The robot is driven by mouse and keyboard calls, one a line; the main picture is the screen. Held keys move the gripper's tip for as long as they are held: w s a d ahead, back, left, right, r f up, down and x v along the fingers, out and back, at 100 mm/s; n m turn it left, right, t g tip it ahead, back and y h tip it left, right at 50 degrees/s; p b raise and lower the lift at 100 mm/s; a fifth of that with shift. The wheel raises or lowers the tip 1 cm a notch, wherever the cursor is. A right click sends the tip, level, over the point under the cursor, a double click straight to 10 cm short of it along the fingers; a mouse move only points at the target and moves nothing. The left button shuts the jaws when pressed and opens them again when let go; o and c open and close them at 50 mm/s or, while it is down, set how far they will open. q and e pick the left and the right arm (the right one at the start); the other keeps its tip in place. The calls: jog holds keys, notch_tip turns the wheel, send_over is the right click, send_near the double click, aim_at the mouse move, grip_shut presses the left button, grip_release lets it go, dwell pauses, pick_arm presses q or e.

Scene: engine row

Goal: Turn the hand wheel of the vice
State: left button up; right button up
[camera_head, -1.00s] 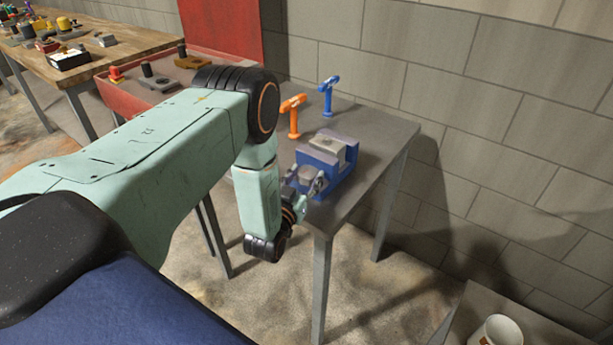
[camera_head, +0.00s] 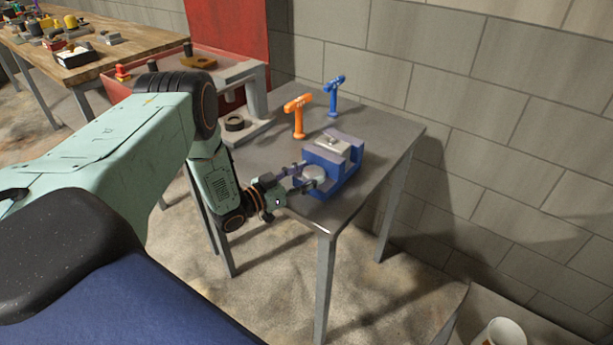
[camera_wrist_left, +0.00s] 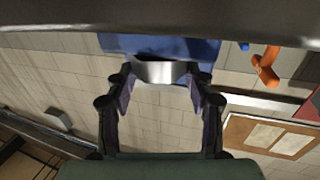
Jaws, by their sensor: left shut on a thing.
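The blue vice (camera_head: 345,172) stands on the grey metal table near its front edge, with a grey block (camera_head: 334,144) on top. Its hand wheel (camera_head: 314,172) is a round silver disc on the side facing me. My left gripper (camera_head: 300,178) reaches it from the left, one finger on each side, shut on the wheel's rim. In the left wrist view the silver wheel (camera_wrist_left: 160,72) sits between the two fingertips, with the blue vice body (camera_wrist_left: 180,46) behind it. My right gripper is not in view.
An orange T-shaped tool (camera_head: 298,117) and a blue one (camera_head: 333,97) stand upright behind the vice. A grey frame (camera_head: 255,100) stands at the table's left. The block wall (camera_head: 480,130) is close behind. A white cup (camera_head: 500,333) stands at lower right.

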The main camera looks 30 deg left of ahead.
pick_arm(q)
jog(key=shift+r, duration=0.1)
dwell(0.4)
jog(key=o, duration=1.2)
jog(key=shift+c, duration=0.2)
jog(key=v, duration=1.2)
jog(key=shift+a, duration=0.1)
jog(key=shift+c, duration=0.3)
